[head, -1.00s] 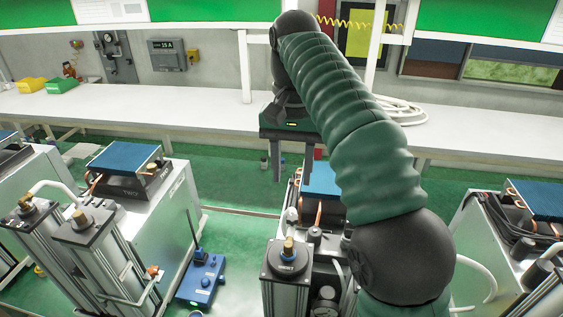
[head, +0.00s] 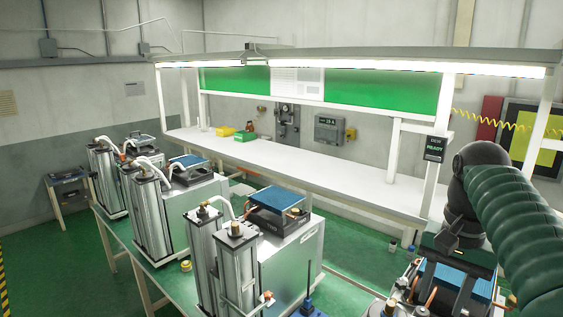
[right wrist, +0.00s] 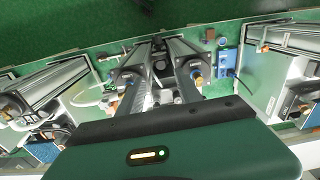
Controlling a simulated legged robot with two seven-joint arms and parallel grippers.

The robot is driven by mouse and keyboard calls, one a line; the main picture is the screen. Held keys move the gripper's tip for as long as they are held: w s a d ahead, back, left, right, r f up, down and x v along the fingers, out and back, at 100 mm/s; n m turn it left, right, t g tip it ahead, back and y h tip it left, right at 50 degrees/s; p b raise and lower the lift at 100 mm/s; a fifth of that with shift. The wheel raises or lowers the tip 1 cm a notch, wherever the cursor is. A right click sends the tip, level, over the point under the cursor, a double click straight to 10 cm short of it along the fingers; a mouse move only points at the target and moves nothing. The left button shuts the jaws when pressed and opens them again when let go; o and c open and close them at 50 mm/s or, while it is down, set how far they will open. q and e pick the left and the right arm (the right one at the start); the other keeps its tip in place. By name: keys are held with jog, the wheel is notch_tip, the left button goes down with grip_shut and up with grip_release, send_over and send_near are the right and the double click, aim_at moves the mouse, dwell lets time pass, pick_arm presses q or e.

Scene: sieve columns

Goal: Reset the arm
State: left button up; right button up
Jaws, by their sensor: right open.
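My right arm comes in at the right edge of the head view. Its gripper (head: 440,285) hangs pointing down over a unit with a blue top (head: 452,279) and is open, with nothing seen between the fingers. In the right wrist view the two dark fingers of the gripper (right wrist: 162,70) are apart, over silver sieve columns (right wrist: 125,72) with brass fittings. More silver columns (head: 238,268) stand in pairs along the bench in the head view. My left gripper is in neither view.
A post with a READY sign (head: 435,148) stands close behind my right gripper. Green floor (head: 340,250) lies open between the benches.

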jog(key=w+a+f+n, duration=0.2)
jog(key=w+f, duration=0.3)
jog(key=f, duration=0.4)
jog(key=s+a+f+n+t, duration=0.1)
jog(key=s+a+f+n, duration=0.1)
jog(key=s+f, duration=0.45)
jog(key=s+a+f+n+b, duration=0.1)
jog(key=s+a+f+n, duration=0.15)
jog(key=f, duration=0.75)
jog(key=s+a+f+n+t, duration=0.1)
jog(key=s+a+f+n, duration=0.1)
jog(key=s+f, duration=0.45)
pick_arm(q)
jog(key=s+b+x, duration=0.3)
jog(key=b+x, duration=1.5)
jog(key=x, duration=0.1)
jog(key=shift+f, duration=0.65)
pick_arm(e)
jog(key=s+x, duration=0.2)
jog(key=x, duration=1.7)
jog(key=shift+s+a+f+m, duration=0.15)
jog(key=shift+s+f+m, duration=0.15)
jog(key=shift+f+m, duration=0.1)
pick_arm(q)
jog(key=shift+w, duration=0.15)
pick_arm(e)
jog(key=shift+w, duration=0.1)
